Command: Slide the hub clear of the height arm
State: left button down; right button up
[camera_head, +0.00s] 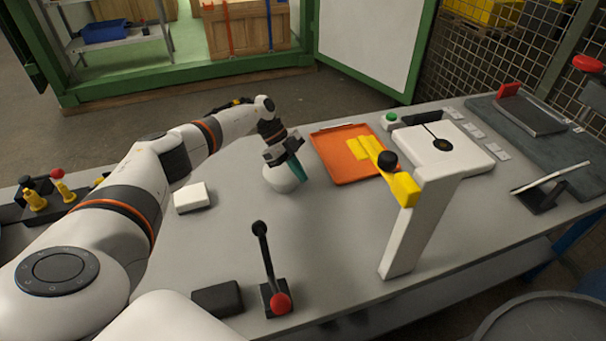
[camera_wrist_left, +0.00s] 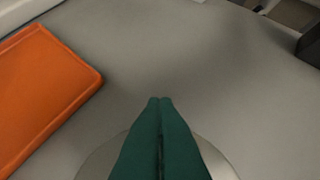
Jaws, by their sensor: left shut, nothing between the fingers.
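A round white piece, which looks like the hub (camera_head: 279,180), sits on the grey table left of the orange tray. My left gripper (camera_head: 298,168) has teal fingers, shut and empty, at the right side of the hub. In the left wrist view the shut fingers (camera_wrist_left: 160,102) cover the middle of a pale round disc (camera_wrist_left: 100,162). I cannot tell whether they touch it. The yellow height arm (camera_head: 404,188) with a black knob is on a white upright post (camera_head: 418,230), well to the right of the hub. My right gripper is out of view.
The orange tray (camera_head: 330,155) lies behind and right of the hub; it also shows in the left wrist view (camera_wrist_left: 40,95). A white block (camera_head: 191,198) is to the left. The table between hub and post is clear.

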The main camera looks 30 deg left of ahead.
aim_at(279, 168)
pick_arm(q)
jog(key=shift+s+a+f, duration=0.1)
jog(key=shift+a+f, duration=0.05)
jog(key=shift+a, duration=0.05)
jog(key=b+v, duration=0.2)
jog(key=v, duration=1)
jog(key=shift+d+b, duration=0.25)
jog(key=shift+b, duration=0.05)
